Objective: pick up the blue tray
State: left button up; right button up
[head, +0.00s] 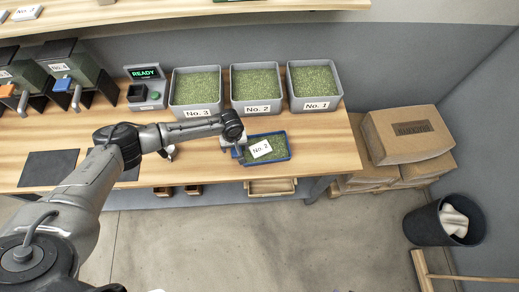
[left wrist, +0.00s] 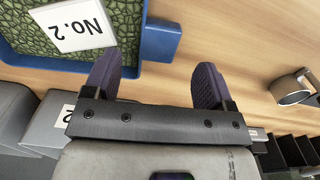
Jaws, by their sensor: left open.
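The blue tray (head: 268,162) lies near the front edge of the wooden bench, filled with green beans and a white "No. 2" card. My left gripper (head: 239,152) is at its left end, partly hidden by the wrist in the head view. In the left wrist view the tray's blue end tab (left wrist: 161,42) points into the gap between the two dark fingers of my open left gripper (left wrist: 157,82). The tab is beyond the fingertips, and I see no clear contact. My right gripper is in neither view.
Grey bins No. 3 (head: 195,88), No. 2 (head: 256,88) and No. 1 (head: 314,86) stand behind the tray. A small metal cup (left wrist: 290,88) is on the bench to its left. Cardboard boxes (head: 408,135) and a dark bin (head: 443,222) stand at right.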

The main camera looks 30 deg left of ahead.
pick_arm(q)
jog(key=shift+w+a+f, duration=0.1)
jog(key=shift+w+f, duration=0.05)
jog(key=shift+f, duration=2.3)
jog(key=shift+c, duration=0.3)
jog(key=c, duration=1.1)
jog(key=shift+r, duration=0.1)
jog(key=shift+c, duration=0.2)
